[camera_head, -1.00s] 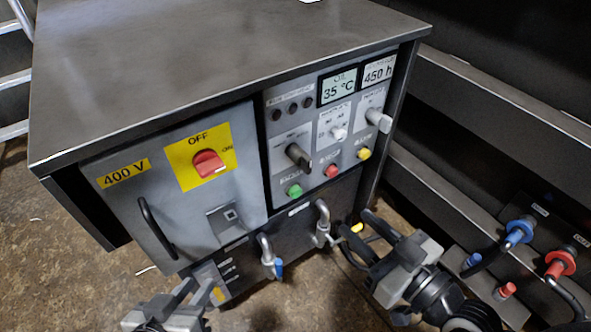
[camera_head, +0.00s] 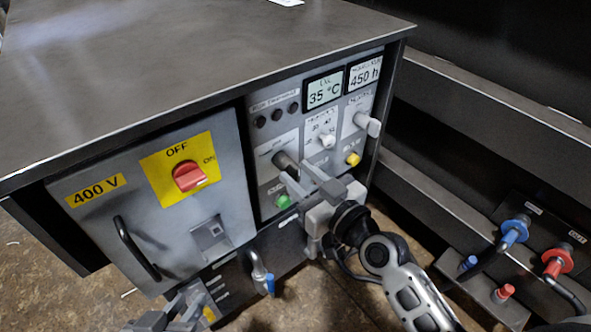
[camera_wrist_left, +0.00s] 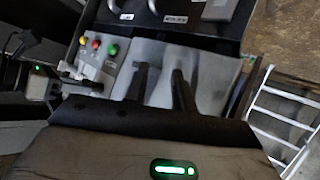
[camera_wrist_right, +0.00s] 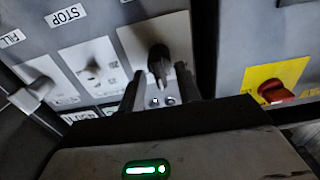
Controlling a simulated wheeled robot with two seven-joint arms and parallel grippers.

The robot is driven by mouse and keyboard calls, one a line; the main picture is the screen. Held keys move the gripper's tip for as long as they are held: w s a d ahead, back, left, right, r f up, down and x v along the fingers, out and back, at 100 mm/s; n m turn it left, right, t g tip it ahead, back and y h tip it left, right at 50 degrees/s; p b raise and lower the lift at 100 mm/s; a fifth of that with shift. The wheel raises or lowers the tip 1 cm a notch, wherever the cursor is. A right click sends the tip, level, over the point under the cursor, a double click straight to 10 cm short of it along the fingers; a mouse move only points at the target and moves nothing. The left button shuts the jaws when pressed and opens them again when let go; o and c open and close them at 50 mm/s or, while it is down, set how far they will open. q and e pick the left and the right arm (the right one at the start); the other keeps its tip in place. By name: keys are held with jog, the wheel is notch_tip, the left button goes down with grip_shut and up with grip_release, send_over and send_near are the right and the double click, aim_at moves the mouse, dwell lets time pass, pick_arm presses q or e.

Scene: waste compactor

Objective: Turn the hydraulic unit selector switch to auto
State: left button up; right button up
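The control panel (camera_head: 262,150) has a black selector knob (camera_head: 284,160) on a light plate, a white knob (camera_head: 327,140) and a grey knob (camera_head: 369,125). Their labels are too small to read. My right gripper (camera_head: 303,178) is open in front of the black knob. In the right wrist view the black knob (camera_wrist_right: 159,62) stands beyond and between the tips of my right gripper (camera_wrist_right: 160,88); I cannot tell whether they touch it. My left gripper (camera_head: 178,312) is low at the bottom edge, open and empty, as the left wrist view shows (camera_wrist_left: 160,80).
A red main switch (camera_head: 188,176) sits on a yellow plate on the left door. Green (camera_head: 284,201) and yellow (camera_head: 353,159) buttons are below the knobs; my right gripper hides the red one. A pipe with a blue valve (camera_head: 262,274) stands below. Blue and red couplings (camera_head: 557,262) are at right.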

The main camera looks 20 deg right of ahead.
jog(key=shift+x, duration=0.95)
jog(key=shift+c, duration=0.3)
jog(key=c, duration=0.5)
jog(key=shift+c, duration=0.2)
